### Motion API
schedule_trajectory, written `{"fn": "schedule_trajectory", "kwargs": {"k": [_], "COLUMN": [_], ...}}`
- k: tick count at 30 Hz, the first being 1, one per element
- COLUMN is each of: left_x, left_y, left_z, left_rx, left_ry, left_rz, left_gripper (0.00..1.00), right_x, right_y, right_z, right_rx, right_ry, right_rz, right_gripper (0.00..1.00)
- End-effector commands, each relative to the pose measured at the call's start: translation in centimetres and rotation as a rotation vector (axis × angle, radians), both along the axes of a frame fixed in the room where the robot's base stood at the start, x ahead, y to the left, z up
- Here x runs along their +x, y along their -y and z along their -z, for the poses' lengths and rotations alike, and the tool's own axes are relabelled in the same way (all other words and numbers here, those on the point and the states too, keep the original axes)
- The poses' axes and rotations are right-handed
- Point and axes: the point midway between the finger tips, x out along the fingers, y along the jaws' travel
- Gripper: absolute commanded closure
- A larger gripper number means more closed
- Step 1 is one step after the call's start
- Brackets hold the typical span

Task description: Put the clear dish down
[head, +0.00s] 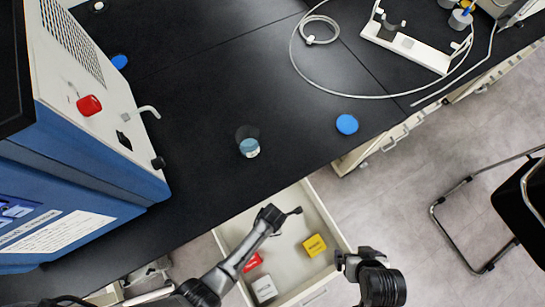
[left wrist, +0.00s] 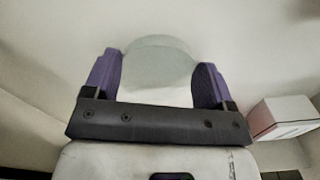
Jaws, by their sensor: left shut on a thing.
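The clear dish (left wrist: 153,48) is a pale, see-through round thing between the purple fingers of my left gripper (left wrist: 157,72) in the left wrist view. The gripper is shut on it. Pale drawer walls show behind the dish. In the head view my left wrist (head: 272,216) is over the open drawer (head: 328,216); the dish and fingers are hidden there. My right gripper (head: 346,262) is by the drawer's right side, and its finger opening is unclear.
The drawer holds a yellow box (head: 314,245), a red box (head: 252,262) and a white box (head: 264,289). On the black bench (head: 210,95) stand a beaker with bluish contents (head: 249,148), blue caps (head: 347,124) and a white stand (head: 408,44). The freeze dryer (head: 80,150) is at left.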

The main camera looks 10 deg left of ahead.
Motion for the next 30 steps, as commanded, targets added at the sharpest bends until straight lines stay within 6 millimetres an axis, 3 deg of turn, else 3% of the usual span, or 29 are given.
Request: {"fn": "schedule_trajectory", "kwargs": {"k": [9, 10, 16, 23, 30], "left_x": [0.0, 0.0, 0.0, 0.0, 0.0], "left_y": [0.1, 0.0, 0.0, 0.0, 0.1], "left_z": [0.4, 0.3, 0.3, 0.2, -2.5], "left_rx": [-0.001, -0.001, 0.000, 0.000, -0.004], "left_ry": [0.000, 0.000, 0.000, 0.000, 0.001], "left_rz": [0.000, 0.000, 0.000, 0.001, -0.002], "left_gripper": [0.53, 0.19, 0.00, 0.00, 0.00], "right_x": [0.0, 0.0, 0.0, 0.0, 0.0], "right_y": [0.3, 0.3, 0.3, 0.2, 0.0], "right_z": [0.3, 0.2, 0.2, 0.1, -1.2], "right_rx": [-0.009, -0.009, -0.009, -0.007, -0.001], "right_ry": [0.000, 0.000, 0.000, 0.000, 0.000], "right_rz": [-0.006, -0.006, -0.006, -0.004, -0.001], "right_gripper": [0.00, 0.00, 0.00, 0.00, 0.00]}}
